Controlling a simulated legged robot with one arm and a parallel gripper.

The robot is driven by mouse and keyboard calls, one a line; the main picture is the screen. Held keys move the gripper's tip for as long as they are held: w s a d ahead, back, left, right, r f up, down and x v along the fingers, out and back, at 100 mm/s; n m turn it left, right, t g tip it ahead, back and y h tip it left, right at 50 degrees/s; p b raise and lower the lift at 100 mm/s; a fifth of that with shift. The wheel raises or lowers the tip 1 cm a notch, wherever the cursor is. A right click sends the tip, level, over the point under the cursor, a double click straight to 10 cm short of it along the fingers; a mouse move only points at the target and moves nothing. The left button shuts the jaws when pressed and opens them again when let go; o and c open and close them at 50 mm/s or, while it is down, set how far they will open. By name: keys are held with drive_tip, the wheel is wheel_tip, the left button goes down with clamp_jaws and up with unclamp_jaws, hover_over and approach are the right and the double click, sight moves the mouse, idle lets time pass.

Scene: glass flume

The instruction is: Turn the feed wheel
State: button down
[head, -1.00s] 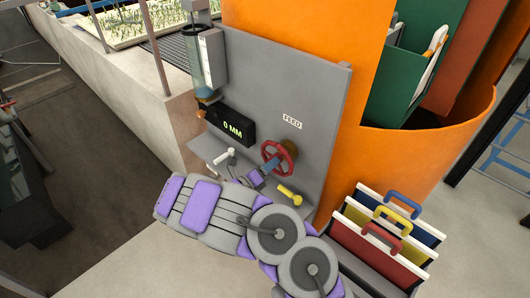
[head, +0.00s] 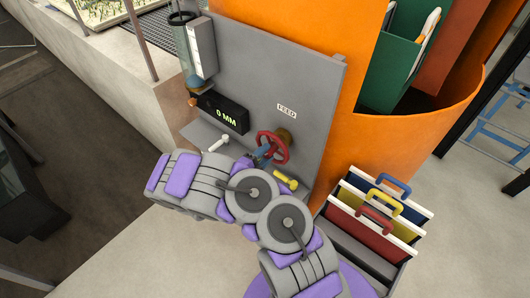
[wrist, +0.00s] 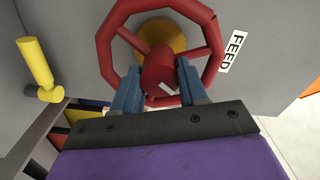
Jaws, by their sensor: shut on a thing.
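The red feed wheel (head: 285,153) stands out from the grey panel under the "FEED" label, and its rim and spokes fill the top of the wrist view (wrist: 104,48). My gripper (wrist: 157,74) has its two blue fingers on either side of the wheel's red hub (wrist: 160,60), shut on it. In the head view my gripper (head: 263,152) reaches the wheel from the lower left, partly covered by my arm. A black display (head: 224,113) on the panel reads 0 MM.
A yellow handle (head: 286,181) sits just below the wheel, and a white one (head: 217,143) is to its left. A glass cylinder (head: 187,50) stands at the panel's upper left. A rack of boards with coloured handles (head: 372,222) stands at lower right.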

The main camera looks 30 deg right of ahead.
drive_tip(key=n+p, duration=0.1)
drive_tip(key=n, duration=0.5)
drive_tip(key=shift+f+n, duration=0.1)
drive_tip(key=shift+n, duration=0.2)
idle(0.5)
drive_tip(key=c, duration=0.6)
unclamp_jaws()
drive_tip(key=shift+w+a, duration=0.1)
drive_tip(key=shift+w, duration=0.1)
drive_tip(key=shift+c, duration=0.2)
drive_tip(key=shift+s, duration=0.1)
drive_tip(key=v, duration=1.7)
drive_tip(key=shift+a+b, duration=0.3)
drive_tip(key=shift+b, duration=0.05)
